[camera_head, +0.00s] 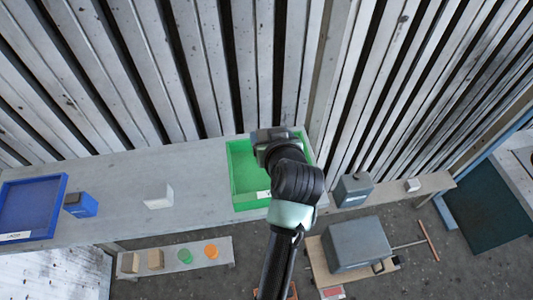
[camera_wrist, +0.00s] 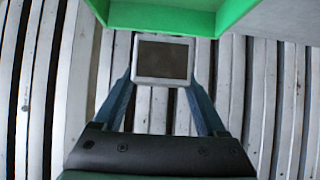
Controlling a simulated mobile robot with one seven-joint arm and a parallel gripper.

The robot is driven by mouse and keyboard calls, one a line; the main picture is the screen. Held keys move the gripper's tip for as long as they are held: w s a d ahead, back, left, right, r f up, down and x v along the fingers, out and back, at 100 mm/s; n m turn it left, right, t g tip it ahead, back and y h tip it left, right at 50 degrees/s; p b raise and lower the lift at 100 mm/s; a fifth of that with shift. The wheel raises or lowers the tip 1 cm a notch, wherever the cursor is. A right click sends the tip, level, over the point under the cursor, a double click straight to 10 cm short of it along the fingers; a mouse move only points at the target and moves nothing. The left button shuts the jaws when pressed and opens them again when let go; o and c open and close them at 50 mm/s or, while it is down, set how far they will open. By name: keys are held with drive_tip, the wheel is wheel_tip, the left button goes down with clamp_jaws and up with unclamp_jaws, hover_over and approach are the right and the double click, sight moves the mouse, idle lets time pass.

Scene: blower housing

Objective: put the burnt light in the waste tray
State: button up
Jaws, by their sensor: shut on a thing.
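The burnt light (camera_wrist: 162,60) is a small rectangular unit with a pale grey frame and a dark brown face. My gripper (camera_wrist: 162,84) is shut on it, one finger at each side. In the wrist view the light is just below the green tray (camera_wrist: 165,17) edge and overlaps it slightly. In the head view my gripper is over the far part of the green tray (camera_head: 242,170), and my wrist hides the light. A blue tray (camera_head: 30,205) lies at the left end of the bench. The tray labels are too small to read.
A blue block (camera_head: 81,205) and a white block (camera_head: 159,196) stand on the bench (camera_head: 120,170) between the trays. A grey box (camera_head: 352,190) is right of the green tray. A slatted wall rises behind. A large grey housing (camera_head: 358,243) sits lower down.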

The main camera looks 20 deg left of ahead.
drive_tip(key=f, duration=0.5)
drive_tip(key=shift+s+d+f+p, duration=0.1)
drive_tip(key=shift+s+f+p, duration=0.1)
drive_tip(key=shift+p, duration=0.1)
drive_tip(key=shift+f, duration=2.1)
drive_tip(key=shift+f, duration=0.1)
drive_tip(key=o, duration=1.4)
drive_tip(key=b+v, duration=0.1)
drive_tip(key=v, duration=1.1)
